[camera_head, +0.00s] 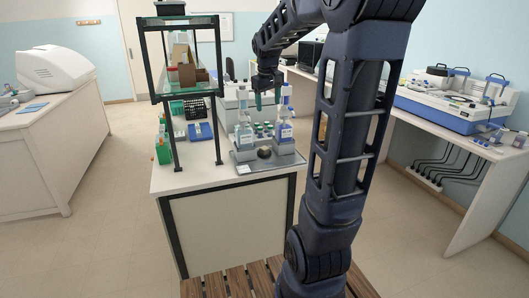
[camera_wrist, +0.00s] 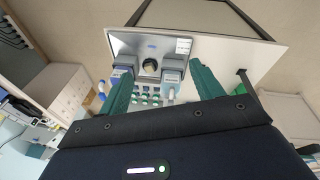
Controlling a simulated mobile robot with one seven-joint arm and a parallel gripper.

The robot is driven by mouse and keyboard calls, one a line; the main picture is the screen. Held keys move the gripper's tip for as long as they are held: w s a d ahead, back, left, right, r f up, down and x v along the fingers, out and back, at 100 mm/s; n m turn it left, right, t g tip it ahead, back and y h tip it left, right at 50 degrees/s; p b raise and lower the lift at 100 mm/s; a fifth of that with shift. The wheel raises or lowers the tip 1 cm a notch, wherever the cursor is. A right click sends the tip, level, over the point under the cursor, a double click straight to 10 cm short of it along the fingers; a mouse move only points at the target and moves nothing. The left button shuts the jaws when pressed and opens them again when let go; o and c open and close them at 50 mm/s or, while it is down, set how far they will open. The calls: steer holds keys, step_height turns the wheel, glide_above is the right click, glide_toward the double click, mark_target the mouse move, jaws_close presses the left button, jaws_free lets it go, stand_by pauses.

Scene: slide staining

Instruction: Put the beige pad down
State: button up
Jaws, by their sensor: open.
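My gripper (camera_head: 266,98) hangs above the bench, over the back of a grey tray (camera_head: 268,166). In the wrist view its two teal fingers (camera_wrist: 163,66) are wide apart with nothing held between them. A small pale square (camera_wrist: 183,46) lies at a corner of the tray; it also shows in the head view (camera_head: 243,169). I cannot tell whether it is the beige pad, and no other pad is clear. A small dark round object (camera_head: 264,153) sits on the tray between two grey holders with bottles.
A black-framed shelf (camera_head: 181,90) stands left of the tray on the white bench. Small green-capped bottles (camera_wrist: 150,98) stand in rows behind the tray. A blue-and-white machine (camera_head: 450,100) is on the right bench. The floor left of the bench is clear.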

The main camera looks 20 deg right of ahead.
steer(key=w+d+f+n+g, duration=0.1)
steer(key=w+d+f, duration=0.1)
steer(key=w, duration=0.4)
steer(key=w+d+f, duration=0.1)
steer(key=w+f, duration=0.1)
steer(key=w, duration=0.5)
steer(key=g, duration=0.3)
glide_above(265, 147)
steer(key=w, duration=0.1)
step_height(265, 147, down, 20)
steer(key=shift+y, duration=0.3)
steer(key=shift+s+a+f, duration=0.1)
steer(key=shift+s+f, duration=0.1)
steer(key=shift+f, duration=1.55)
steer(key=shift+s+a+f, duration=0.1)
steer(key=shift+s+f, duration=0.05)
steer(key=shift+f, duration=1.6)
steer(key=shift+s+f, duration=0.2)
steer(key=shift+f, duration=1.55)
steer(key=c, duration=1.2)
steer(key=shift+o, duration=0.2)
steer(key=shift+r, duration=0.15)
